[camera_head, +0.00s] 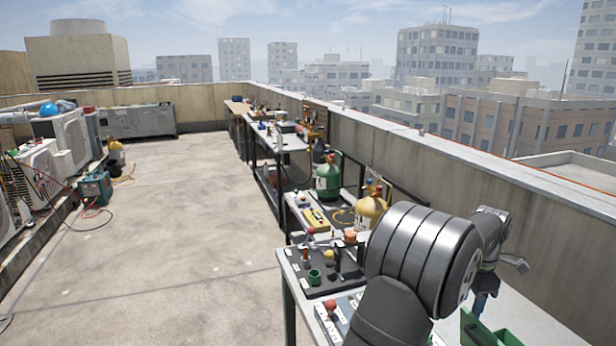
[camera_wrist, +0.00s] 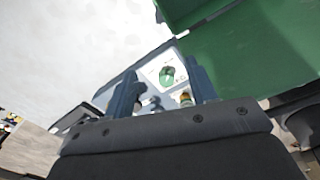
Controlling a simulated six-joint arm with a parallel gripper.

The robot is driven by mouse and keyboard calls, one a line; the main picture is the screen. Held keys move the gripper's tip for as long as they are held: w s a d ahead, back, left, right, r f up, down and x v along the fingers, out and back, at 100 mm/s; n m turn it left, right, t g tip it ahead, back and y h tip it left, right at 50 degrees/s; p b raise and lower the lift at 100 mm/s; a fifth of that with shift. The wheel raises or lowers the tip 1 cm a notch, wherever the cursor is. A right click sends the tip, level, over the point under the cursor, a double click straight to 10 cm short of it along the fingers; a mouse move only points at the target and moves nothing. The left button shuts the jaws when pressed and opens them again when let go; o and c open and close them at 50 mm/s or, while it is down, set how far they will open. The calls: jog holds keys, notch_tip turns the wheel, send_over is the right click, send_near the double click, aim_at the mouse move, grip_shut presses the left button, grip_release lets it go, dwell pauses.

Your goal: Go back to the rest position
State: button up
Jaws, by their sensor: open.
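My gripper (camera_head: 484,296) is at the right of the head view, over the near bench and just above a green bin (camera_head: 508,338). My own arm covers part of the bench in front of it. In the wrist view my gripper (camera_wrist: 163,85) is open, with its two dark blue fingers apart. Nothing is held between them. Beyond the fingertips a small green thing (camera_wrist: 167,75) lies on a white patch. A large green surface (camera_wrist: 245,50) fills the upper right of that view.
The near bench carries a black tray (camera_head: 318,285) with small parts and a red-knobbed item (camera_head: 330,306). A yellow cylinder (camera_head: 370,210) and a green cylinder (camera_head: 327,180) stand farther back. A parapet wall (camera_head: 470,185) runs along the right.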

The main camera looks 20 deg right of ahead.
jog(key=w+a+f, duration=0.1)
jog(key=w+a, duration=0.2)
jog(key=w, duration=0.5)
jog(key=w+a+f+n, duration=0.1)
jog(key=w+a, duration=0.2)
jog(key=w, duration=0.6)
jog(key=shift+a+f+n, duration=0.25)
jog(key=shift+f+n, duration=0.05)
jog(key=shift+f, duration=0.05)
dwell(0.6)
